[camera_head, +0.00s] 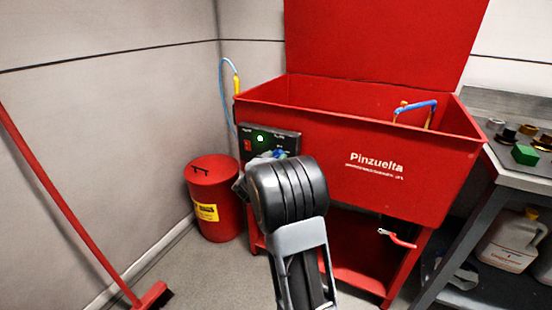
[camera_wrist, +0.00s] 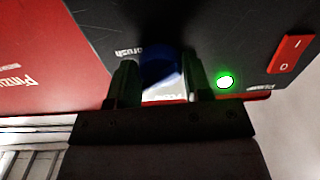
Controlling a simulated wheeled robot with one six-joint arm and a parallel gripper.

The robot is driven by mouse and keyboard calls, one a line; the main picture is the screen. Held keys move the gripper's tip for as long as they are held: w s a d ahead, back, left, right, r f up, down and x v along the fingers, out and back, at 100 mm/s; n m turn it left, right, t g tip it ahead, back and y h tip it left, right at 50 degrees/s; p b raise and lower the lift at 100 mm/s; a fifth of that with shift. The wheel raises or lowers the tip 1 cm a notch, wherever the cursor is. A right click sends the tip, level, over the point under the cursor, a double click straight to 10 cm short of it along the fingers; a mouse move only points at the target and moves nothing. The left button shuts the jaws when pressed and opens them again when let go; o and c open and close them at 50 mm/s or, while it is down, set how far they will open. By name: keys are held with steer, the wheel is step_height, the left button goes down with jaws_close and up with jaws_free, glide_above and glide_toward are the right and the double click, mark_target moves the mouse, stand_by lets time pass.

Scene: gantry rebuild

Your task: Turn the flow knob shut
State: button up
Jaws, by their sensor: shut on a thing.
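The flow knob (camera_wrist: 160,70) is blue and sits on a black control panel (camera_wrist: 225,40). In the wrist view it shows between the two fingers of my gripper (camera_wrist: 160,92), which is shut on it. The knob's turn angle cannot be read. In the head view my arm hides most of the gripper and knob at the front left of the red parts washer (camera_head: 330,150). The panel there (camera_head: 245,140) shows a lit green lamp (camera_head: 260,138), also seen in the wrist view (camera_wrist: 225,81), beside a red rocker switch (camera_wrist: 291,52).
A red drum (camera_head: 212,185) stands left of the washer. A red broom (camera_head: 75,215) leans at the far left. At the right is a bench (camera_head: 485,170) with several small parts, a green block (camera_head: 525,155) and a white jug (camera_head: 510,240) below.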

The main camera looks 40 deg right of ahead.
steer(key=n+p, duration=0.2)
steer(key=p, duration=0.1)
steer(key=shift+r, duration=0.35)
steer(key=n+p, duration=0.3)
steer(key=p, duration=0.2)
steer(key=n+p, duration=0.3)
steer(key=p, duration=0.1)
steer(key=shift+f+n, duration=0.15)
steer(key=shift+n, duration=0.25)
steer(key=shift+f+n+p, duration=0.1)
steer(key=shift+n+p, duration=1)
steer(key=shift+n, duration=0.3)
steer(key=o, duration=0.9)
steer(key=p+v, duration=0.1)
steer(key=v, duration=1.2)
steer(key=shift+s+a, duration=0.3)
